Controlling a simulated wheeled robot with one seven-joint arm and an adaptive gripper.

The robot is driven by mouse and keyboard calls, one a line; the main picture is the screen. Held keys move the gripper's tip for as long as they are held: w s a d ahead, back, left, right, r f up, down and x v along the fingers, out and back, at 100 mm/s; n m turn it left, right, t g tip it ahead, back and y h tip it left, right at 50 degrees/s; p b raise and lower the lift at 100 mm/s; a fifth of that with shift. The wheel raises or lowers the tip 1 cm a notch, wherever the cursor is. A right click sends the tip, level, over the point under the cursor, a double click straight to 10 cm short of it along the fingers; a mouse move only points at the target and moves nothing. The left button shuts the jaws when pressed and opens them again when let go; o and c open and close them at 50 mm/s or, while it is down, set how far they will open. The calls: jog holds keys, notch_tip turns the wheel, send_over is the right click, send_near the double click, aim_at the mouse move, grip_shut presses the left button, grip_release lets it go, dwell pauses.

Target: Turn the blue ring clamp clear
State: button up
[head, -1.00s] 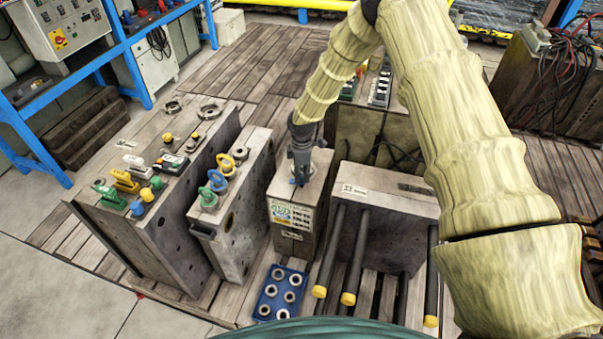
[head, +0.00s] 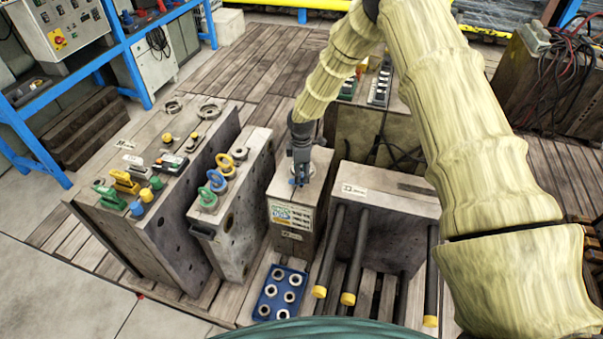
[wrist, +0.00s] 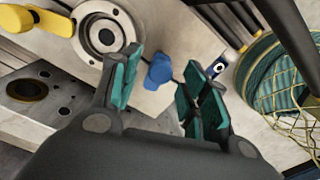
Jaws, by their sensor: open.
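The blue ring clamp (wrist: 158,72) shows in the wrist view as a small blue part on the pale top of a mould block, beside a round metal ring (wrist: 105,37). My gripper (wrist: 163,88) is open, with teal-padded fingers either side of the blue clamp and none seen pressing on it. A yellow clamp (wrist: 35,20) lies on the other side of the ring. In the head view my gripper (head: 300,178) points down over the middle block (head: 294,215), hiding much of its top and ring. Contact cannot be told.
A mould plate with green, blue and yellow rings (head: 240,153) stands left of the block. A block with dark, yellow-tipped rods (head: 348,298) stands close on the right. A blue tray of metal rings (head: 280,293) lies in front.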

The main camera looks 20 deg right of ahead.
aim_at(302, 175)
notch_tip(302, 175, up, 11)
dwell(0.5)
jog(key=shift+r, duration=0.1)
